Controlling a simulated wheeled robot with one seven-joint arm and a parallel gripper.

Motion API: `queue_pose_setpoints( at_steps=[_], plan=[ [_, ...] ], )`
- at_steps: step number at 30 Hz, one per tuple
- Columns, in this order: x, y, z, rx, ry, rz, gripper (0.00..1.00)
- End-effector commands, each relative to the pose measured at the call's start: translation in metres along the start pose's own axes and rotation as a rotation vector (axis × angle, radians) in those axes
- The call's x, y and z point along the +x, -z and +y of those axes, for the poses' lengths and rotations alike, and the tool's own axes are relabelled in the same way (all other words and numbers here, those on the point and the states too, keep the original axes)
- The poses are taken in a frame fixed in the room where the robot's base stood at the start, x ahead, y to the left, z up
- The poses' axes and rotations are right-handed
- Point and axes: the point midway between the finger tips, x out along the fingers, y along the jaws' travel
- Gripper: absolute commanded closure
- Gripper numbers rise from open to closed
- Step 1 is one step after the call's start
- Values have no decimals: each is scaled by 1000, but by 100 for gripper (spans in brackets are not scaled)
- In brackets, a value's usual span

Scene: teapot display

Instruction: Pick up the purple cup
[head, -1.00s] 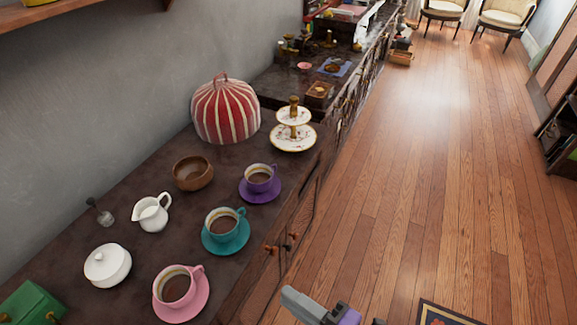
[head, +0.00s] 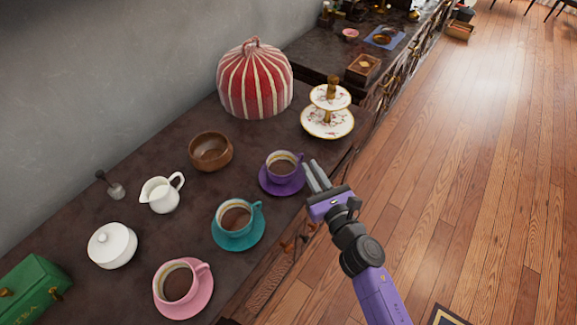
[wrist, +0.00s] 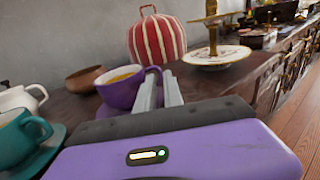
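The purple cup (head: 280,166), with dark drink in it, stands upright on a purple saucer (head: 283,188) on the dark counter. Its handle points right, towards my gripper. In the wrist view, the purple cup (wrist: 116,92) is left of and beyond my gripper (wrist: 159,75). The left finger overlaps the handle there and hides part of it; I cannot tell whether they touch.
A teal cup (head: 234,217) and a pink cup (head: 178,281) stand nearer on saucers. A wooden bowl (head: 211,151) is left of the purple cup. A tiered stand (head: 328,121) and striped cosy (head: 254,80) are behind. The floor at right is open.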

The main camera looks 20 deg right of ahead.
Motion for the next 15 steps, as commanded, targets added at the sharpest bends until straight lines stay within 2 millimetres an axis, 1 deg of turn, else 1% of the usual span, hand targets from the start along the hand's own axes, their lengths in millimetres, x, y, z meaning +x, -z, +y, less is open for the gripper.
queue_pose_setpoints(
  at_steps=[5, 9, 12, 15],
  plan=[
    [18, -1, -1, 1, 0, -1, 88],
    [39, -1, -3, 2, 1, -1, 88],
    [50, 0, -2, 3, 0, -1, 88],
    [56, 1, -2, 3, 0, 0, 88]
  ],
)
